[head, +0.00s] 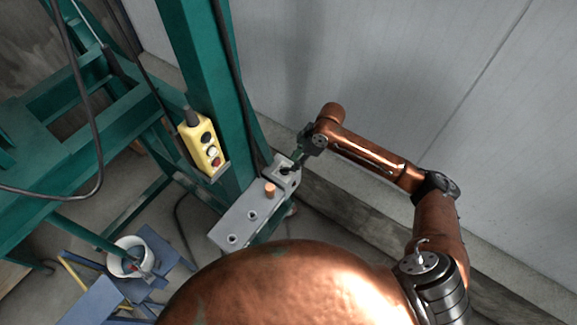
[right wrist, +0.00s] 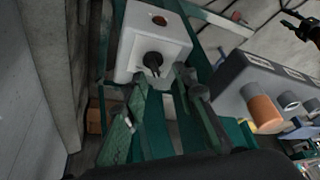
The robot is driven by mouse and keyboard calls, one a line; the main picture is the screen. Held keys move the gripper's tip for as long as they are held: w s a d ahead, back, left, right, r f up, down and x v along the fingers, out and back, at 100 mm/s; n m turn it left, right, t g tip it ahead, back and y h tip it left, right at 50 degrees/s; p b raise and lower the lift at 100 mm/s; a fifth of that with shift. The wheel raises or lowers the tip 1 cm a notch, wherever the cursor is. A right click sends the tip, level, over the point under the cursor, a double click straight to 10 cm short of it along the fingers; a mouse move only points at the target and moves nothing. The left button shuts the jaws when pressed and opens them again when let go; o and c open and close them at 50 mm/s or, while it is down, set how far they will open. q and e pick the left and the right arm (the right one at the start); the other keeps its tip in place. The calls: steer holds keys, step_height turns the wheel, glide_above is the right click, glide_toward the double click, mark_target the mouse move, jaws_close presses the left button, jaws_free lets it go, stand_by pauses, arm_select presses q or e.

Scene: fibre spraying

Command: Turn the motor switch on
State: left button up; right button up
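The likely motor switch is a black knob (right wrist: 153,60) on a small pale box (right wrist: 135,42) in the right wrist view. The box also shows in the head view (head: 289,179), at the upper end of a grey panel. My right gripper (right wrist: 163,88) is open, its fingers apart just short of the knob, with nothing between them. In the head view the right gripper (head: 298,156) reaches the box from the upper right. Contact with the knob cannot be told. A dark claw shape (right wrist: 298,25), probably my left gripper, shows small at the upper right of the wrist view.
The grey panel (head: 240,218) carries an orange knob (head: 269,190) and round fittings beside the box. A yellow push-button pendant (head: 201,143) hangs by the green post (head: 207,70). A white bucket (head: 127,258) stands lower left. A grey wall (head: 400,70) lies behind my right arm.

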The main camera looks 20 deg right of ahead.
mark_target(287, 168)
steer(key=x, duration=0.3)
steer(key=w+x, duration=0.1)
steer(key=x, duration=0.2)
steer(key=shift+w+f, duration=0.2)
steer(key=shift+c, duration=0.3)
jaws_close()
